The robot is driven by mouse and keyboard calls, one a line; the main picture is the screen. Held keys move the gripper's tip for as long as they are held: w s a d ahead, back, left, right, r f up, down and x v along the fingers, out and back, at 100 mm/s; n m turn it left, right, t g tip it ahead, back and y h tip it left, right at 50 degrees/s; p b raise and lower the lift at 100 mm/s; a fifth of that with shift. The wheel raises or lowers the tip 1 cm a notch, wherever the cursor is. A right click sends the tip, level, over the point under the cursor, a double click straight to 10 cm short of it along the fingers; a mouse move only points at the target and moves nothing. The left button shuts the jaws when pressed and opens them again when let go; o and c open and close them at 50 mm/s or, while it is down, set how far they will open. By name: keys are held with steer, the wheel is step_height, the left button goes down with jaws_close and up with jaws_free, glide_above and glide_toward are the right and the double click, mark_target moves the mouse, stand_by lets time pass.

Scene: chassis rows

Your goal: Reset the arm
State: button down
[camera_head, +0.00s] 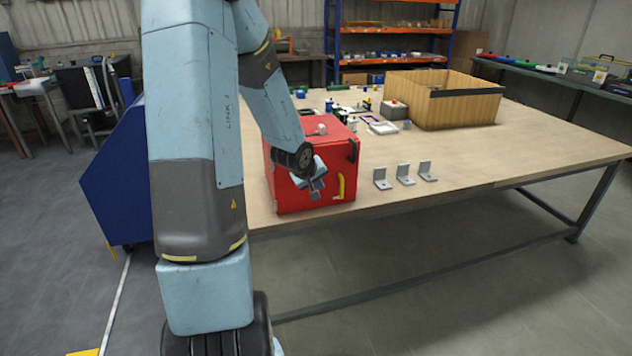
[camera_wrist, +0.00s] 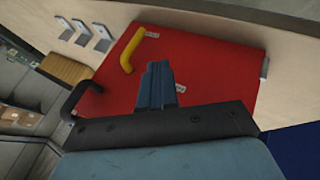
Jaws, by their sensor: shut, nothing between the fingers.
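My gripper (camera_head: 316,188) is in front of the red box on the near edge of the table in the head view. In the wrist view its fingers (camera_wrist: 158,82) are together and empty, with the red box face behind them. The red box (camera_head: 305,196) has a yellow handle (camera_head: 341,187) on its front, which also shows in the wrist view (camera_wrist: 135,47) just beyond the fingertips. The fingers look apart from the handle. A dark handle (camera_wrist: 76,97) is on another side of the box.
Three grey L-shaped brackets (camera_head: 404,175) stand in a row right of the box on the wooden table (camera_head: 480,165). A wooden crate (camera_head: 462,108) and several small parts lie farther back. A blue cabinet (camera_head: 115,185) stands left of the table. The table's front right is clear.

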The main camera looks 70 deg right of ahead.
steer(key=shift+v, duration=1.05)
